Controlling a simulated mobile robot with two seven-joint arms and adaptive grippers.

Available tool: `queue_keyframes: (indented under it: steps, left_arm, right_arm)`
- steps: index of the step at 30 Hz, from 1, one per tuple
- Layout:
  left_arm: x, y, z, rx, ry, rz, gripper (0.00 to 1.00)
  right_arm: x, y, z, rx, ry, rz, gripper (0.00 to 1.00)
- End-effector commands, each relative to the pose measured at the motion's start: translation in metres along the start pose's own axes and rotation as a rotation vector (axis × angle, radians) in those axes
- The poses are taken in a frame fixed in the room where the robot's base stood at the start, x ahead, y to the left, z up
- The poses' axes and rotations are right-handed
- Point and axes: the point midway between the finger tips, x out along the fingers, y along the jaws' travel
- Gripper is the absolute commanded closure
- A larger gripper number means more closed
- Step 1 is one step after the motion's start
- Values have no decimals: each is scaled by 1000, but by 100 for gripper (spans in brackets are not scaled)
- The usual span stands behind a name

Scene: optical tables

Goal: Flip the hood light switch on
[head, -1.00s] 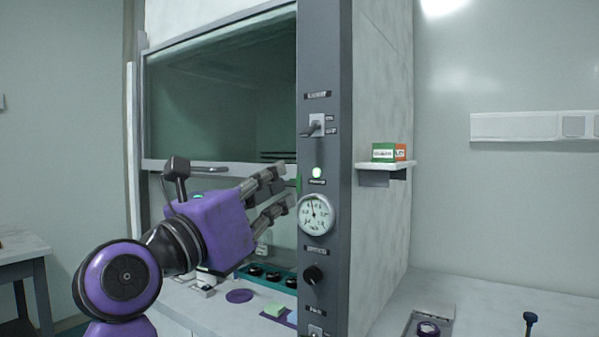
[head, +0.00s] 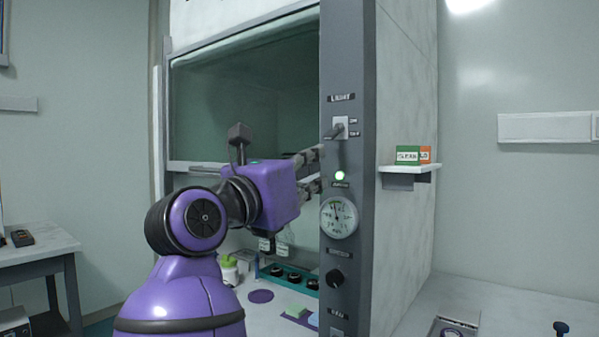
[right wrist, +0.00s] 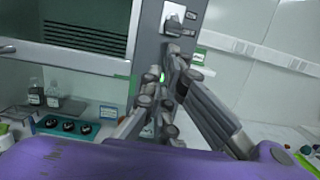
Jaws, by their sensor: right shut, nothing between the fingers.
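The hood light switch (head: 340,129) is a toggle on a pale plate, high on the grey front post of the hood. A LIGHT label is above it, with ON above OFF at its right. Its lever sticks out and appears tilted down toward OFF. It also shows at the top of the right wrist view (right wrist: 177,20). My purple right gripper (head: 320,168) is shut and empty, its fingertips just left of and below the switch. In the right wrist view the fingertips (right wrist: 166,95) are below the switch plate, apart from the lever. My left gripper is not in view.
Below the switch on the post (head: 347,270) are a lit green lamp (head: 339,176), a round gauge (head: 339,217) and a black knob (head: 334,278). The glass sash (head: 245,105) is left of the post. A small shelf (head: 408,168) with boxes juts out at the right.

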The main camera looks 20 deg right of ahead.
Motion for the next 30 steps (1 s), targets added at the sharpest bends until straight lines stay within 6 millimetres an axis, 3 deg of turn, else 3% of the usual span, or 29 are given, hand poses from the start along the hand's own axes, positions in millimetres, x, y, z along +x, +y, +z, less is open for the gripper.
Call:
queue_keyframes:
  steps: [3, 9, 30]
  left_arm:
    - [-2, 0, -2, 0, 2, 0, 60]
    - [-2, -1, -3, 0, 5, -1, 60]
    - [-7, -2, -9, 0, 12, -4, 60]
  right_arm:
    - [19, 0, 2, 0, -2, -1, 100]
    - [35, 0, 0, -1, -1, 0, 100]
    - [45, 8, 2, -1, -1, 0, 100]
